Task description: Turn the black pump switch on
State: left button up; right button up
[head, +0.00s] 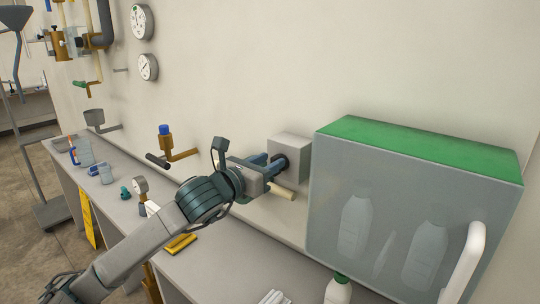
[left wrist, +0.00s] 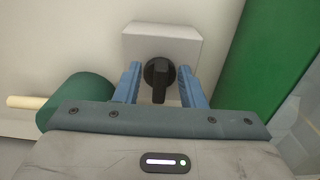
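The black pump switch (left wrist: 158,76) is a rotary knob on the front of a pale grey box (left wrist: 180,42) fixed to the wall. In the left wrist view its handle points straight down. In the head view the box (head: 290,148) is left of the green-topped cabinet, and the knob is mostly hidden by my fingers. My left gripper (head: 270,165) reaches up to the box. Its two blue fingers stand apart, one on each side of the knob, as the left wrist view (left wrist: 160,82) shows. Contact with the knob is not clear. My right gripper is out of view.
A clear-fronted cabinet (head: 420,152) with a green top and white bottles stands close on the right. A dark green cylinder (left wrist: 78,100) with a cream rod is left of the fingers. Below runs a grey counter (head: 225,262) with small items.

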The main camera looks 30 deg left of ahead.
pick_arm(q)
jog(key=shift+w+d, duration=0.1)
jog(key=shift+w, duration=0.4)
